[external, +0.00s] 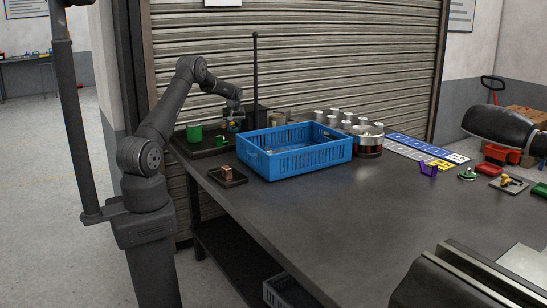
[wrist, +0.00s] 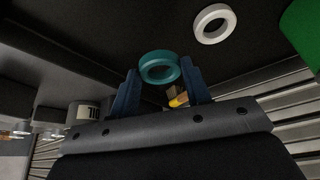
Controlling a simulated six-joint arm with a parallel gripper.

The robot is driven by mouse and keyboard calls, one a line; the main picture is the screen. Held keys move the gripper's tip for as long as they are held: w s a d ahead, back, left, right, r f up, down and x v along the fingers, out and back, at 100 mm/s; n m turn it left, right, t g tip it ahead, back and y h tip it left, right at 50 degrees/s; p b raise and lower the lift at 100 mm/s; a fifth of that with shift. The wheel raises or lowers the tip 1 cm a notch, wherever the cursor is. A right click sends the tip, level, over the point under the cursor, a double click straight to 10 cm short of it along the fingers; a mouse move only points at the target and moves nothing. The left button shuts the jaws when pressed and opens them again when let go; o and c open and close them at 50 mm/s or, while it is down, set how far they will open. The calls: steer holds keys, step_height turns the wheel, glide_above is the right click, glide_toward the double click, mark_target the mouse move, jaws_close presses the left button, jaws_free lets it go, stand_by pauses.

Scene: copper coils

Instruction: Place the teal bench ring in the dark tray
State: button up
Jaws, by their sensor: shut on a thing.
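The teal ring (wrist: 158,66) is between the two blue fingertips of my gripper (wrist: 159,76) in the wrist view. My gripper is shut on it. In the external view my gripper (external: 233,120) hangs at the far left of the bench, over or close to the dark tray (external: 208,151); the ring is too small to make out there. I cannot tell whether the ring touches the surface below. A white ring (wrist: 213,23) lies on the dark surface beyond the teal ring in the wrist view. A green cylinder (external: 194,132) stands on the dark tray.
A blue crate (external: 294,158) stands just right of the dark tray. A small dark plate (external: 226,184) with a copper-coloured piece (external: 227,172) lies in front. A thin black post (external: 255,70) rises behind my gripper. The front middle of the bench is clear.

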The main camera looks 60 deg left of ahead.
mark_target(234, 139)
steer(key=shift+f, duration=2)
steer(key=shift+f, duration=0.1)
steer(key=o, duration=1)
steer(key=shift+f, duration=0.1)
steer(key=shift+o, duration=0.2)
steer(key=v, duration=1.2)
steer(key=shift+r, duration=0.2)
steer(key=shift+a+f, duration=0.1)
